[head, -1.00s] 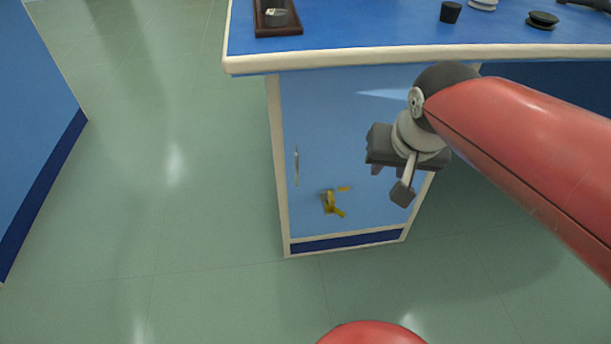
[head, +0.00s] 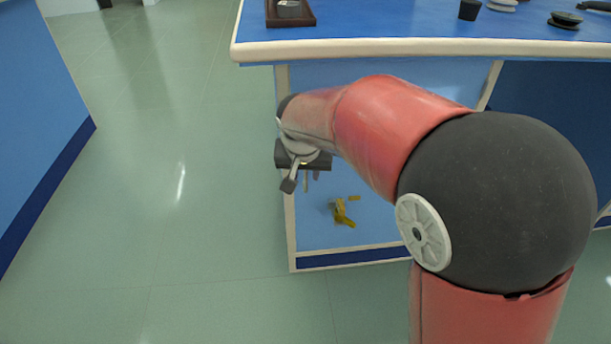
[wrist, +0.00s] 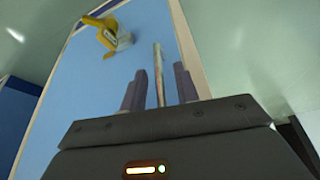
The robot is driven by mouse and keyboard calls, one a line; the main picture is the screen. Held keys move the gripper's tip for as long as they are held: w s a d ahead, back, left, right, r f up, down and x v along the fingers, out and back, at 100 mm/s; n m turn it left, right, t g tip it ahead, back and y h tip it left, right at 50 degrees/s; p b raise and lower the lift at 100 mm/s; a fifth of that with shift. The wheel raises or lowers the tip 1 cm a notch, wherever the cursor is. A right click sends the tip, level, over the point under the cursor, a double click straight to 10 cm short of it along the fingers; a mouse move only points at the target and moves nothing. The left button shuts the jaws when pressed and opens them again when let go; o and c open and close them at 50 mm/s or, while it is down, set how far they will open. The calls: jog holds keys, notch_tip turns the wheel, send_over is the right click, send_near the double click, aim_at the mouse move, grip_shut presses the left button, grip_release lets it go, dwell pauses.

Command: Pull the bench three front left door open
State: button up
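The front left door of the bench (head: 375,225) is a light blue panel and looks shut; it also fills the middle of the wrist view (wrist: 85,95). Its thin silver upright handle (wrist: 159,72) stands near one edge of the panel. In the head view my gripper hides the handle. My gripper (head: 309,183) is in front of the door's left edge. In the wrist view its two dark fingers (wrist: 159,88) are apart, one on each side of the handle. I see gaps between the fingers and the handle; I cannot tell how deep it sits between them.
A yellow lever-like fitting (head: 341,211) is on the door, right of my gripper. The blue benchtop (head: 400,22) overhangs above, with a dark tray (head: 291,20) and small black items. Another blue bench (head: 40,120) stands at far left. Open green floor (head: 190,200) lies between.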

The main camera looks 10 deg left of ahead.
jog(key=shift+w+f, duration=0.25)
jog(key=shift+f, duration=0.3)
grip_shut()
jog(key=shift+s, duration=0.15)
